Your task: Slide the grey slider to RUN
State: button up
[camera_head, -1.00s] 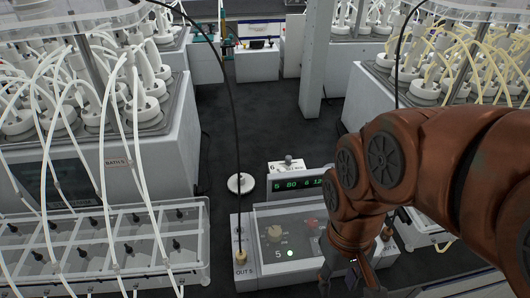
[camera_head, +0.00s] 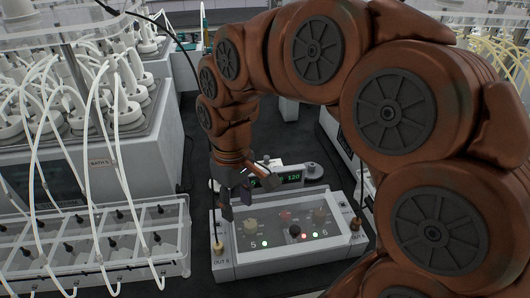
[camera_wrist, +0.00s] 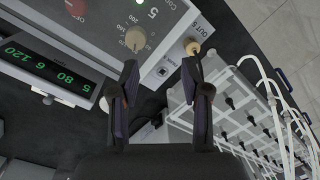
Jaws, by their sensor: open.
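The grey control box (camera_head: 340,240) stands below my arm in the head view, with knobs, a red button and small lights on top. I cannot make out for sure which part is the grey slider, nor the word RUN. A small pale stub (camera_wrist: 47,99) shows beside the green display in the wrist view; it may be the slider. My gripper (camera_head: 236,202) is open and empty, pointing down above the left rear of the box. In the wrist view my gripper (camera_wrist: 160,76) has its fingers apart, near a round beige knob (camera_wrist: 135,38) marked 5.
The green-digit display unit (camera_head: 290,178) stands behind the box, partly hidden by my gripper. A brass-coloured OUT 5 fitting (camera_head: 218,248) is at the box's left. A clear rack (camera_head: 100,245) with white tubes stands further left. Dark floor is free behind the display.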

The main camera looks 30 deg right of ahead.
jog(key=w+d+r+n, duration=0.1)
jog(key=w+d, duration=0.2)
jog(key=w, duration=0.6)
jog(key=p, duration=0.1)
send_near(267, 157)
jog(key=shift+s+a+f+t, duration=0.3)
jog(key=shift+a+t, duration=0.1)
jog(key=shift+a, duration=0.1)
jog(key=shift+d+f, duration=0.2)
jog(key=shift+d, duration=0.2)
jog(key=shift+f+p, duration=1.35)
jog(key=shift+f, duration=2.45)
jog(key=shift+c, duration=0.5)
grip_shut()
